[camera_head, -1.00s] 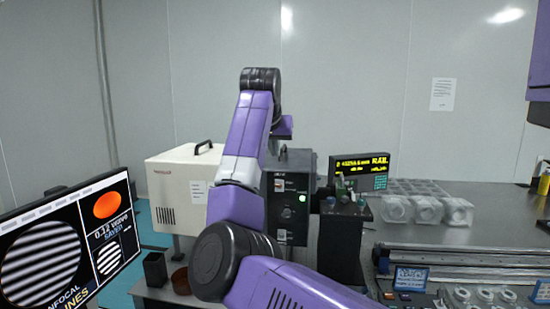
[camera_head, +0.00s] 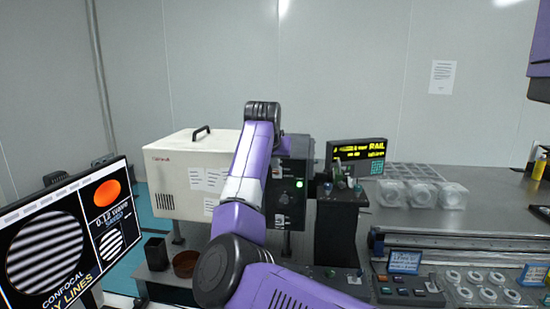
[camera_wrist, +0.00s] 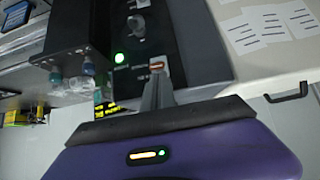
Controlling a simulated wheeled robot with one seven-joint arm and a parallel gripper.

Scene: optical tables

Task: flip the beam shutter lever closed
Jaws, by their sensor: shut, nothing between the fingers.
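A black instrument box (camera_head: 300,168) with a glowing green light (camera_head: 299,184) stands beside a cream box, partly behind my arm. My gripper (camera_wrist: 158,82) is shut and empty, pointing at the panel just to the right of the green light. A small orange-red piece (camera_wrist: 157,66) shows at the fingertips. I cannot tell whether it is the shutter lever or whether the fingers touch it. In the head view my arm hides the gripper.
The cream box (camera_head: 180,165) stands left of the black box. A black post (camera_head: 338,225) with knobs stands close on the right, before a yellow-lit display (camera_head: 356,155). A monitor (camera_head: 70,235) is at the left front. Clear holders (camera_head: 421,194) and a rail (camera_head: 450,243) lie right.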

